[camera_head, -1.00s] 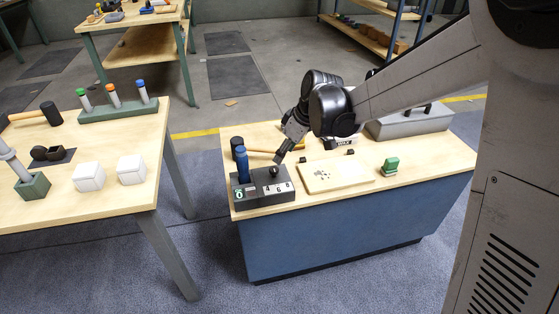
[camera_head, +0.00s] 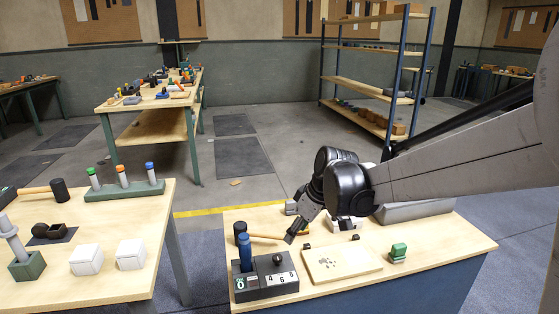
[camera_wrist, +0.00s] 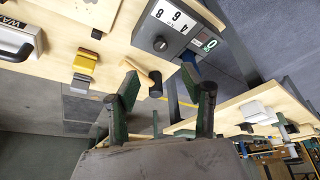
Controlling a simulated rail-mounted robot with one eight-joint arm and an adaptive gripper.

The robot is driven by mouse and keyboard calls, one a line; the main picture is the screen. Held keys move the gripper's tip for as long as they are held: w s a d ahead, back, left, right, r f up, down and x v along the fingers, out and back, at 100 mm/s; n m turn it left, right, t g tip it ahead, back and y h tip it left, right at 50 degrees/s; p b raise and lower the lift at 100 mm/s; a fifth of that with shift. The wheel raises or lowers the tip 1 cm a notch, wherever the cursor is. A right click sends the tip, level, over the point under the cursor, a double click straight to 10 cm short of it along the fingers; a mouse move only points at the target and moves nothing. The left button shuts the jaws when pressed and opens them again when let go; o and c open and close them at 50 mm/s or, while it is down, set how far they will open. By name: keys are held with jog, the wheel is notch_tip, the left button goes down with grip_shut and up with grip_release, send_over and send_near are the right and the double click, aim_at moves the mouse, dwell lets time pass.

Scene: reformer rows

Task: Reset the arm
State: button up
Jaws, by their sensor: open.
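My gripper (camera_head: 291,238) is above the workbench, just behind and above the dark control box (camera_head: 266,293). Its fingers are spread and empty, and nothing is between them in the wrist view (camera_wrist: 168,90). The box carries a black knob (camera_head: 278,259), a blue-handled part and a plate with the numbers 4, 6 and 8. The gripper appears clear of the knob. In the wrist view the box (camera_wrist: 190,45) lies beyond the fingertips, with its knob (camera_wrist: 160,44) showing.
A hammer (camera_head: 262,236) lies behind the box. A second table (camera_head: 100,268) stands left across a gap. Shelves (camera_head: 370,62) stand behind.

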jog(key=s+d+r+m+t+h+p, duration=0.1)
jog(key=s+d+r+m+p, duration=0.2)
jog(key=s, duration=0.5)
jog(key=s+d+r+m+t+h+p, duration=0.1)
jog(key=s+d+r+m, duration=0.3)
jog(key=s, duration=0.5)
jog(key=s+d+r+m+t+h+p, duration=0.1)
jog(key=s+d+r+m+t+p, duration=0.1)
jog(key=s+d+r, duration=0.5)
jog(key=s+r+m+p, duration=0.1)
jog(key=s+p, duration=0.1)
jog(key=shift+s+m+t+h+p, duration=0.15)
jog(key=shift+m+t+h+p, duration=0.15)
jog(key=shift+m+p, duration=0.1)
jog(key=shift+d+r, duration=0.1)
jog(key=shift+d, duration=0.1)
